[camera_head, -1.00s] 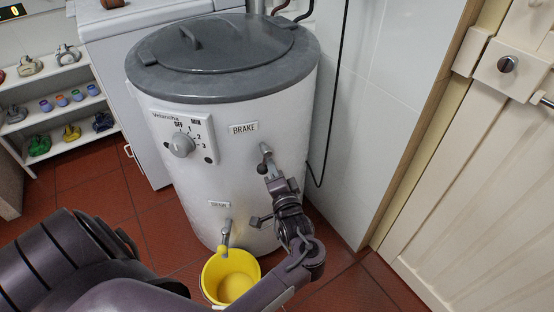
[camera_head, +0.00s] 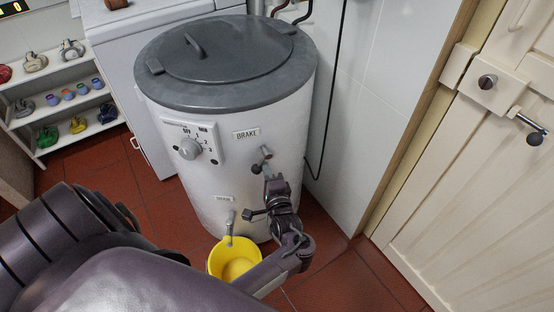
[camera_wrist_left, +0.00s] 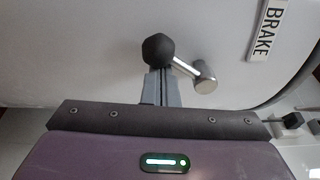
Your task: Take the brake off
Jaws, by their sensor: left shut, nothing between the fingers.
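The brake lever is on the front of the white drum washer (camera_head: 225,180), under the BRAKE label (camera_head: 246,134). It has a metal pivot (camera_head: 266,152) and a short rod ending in a black knob (camera_head: 257,168), which points down and left in the head view. In the left wrist view the knob (camera_wrist_left: 158,49) is left of the pivot (camera_wrist_left: 205,85). My left gripper (camera_head: 269,172) is at the lever, its fingers shut and empty. In the wrist view the fingers (camera_wrist_left: 158,86) end right at the knob; I cannot tell whether they touch. My right gripper is out of view.
A dial (camera_head: 190,148) is left on the drum. A yellow bucket (camera_head: 235,260) stands under the drain tap (camera_head: 229,222), close to my left forearm. A tiled wall (camera_head: 365,100) and wooden door (camera_head: 480,180) are to the right. Shelves (camera_head: 60,105) stand at the far left.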

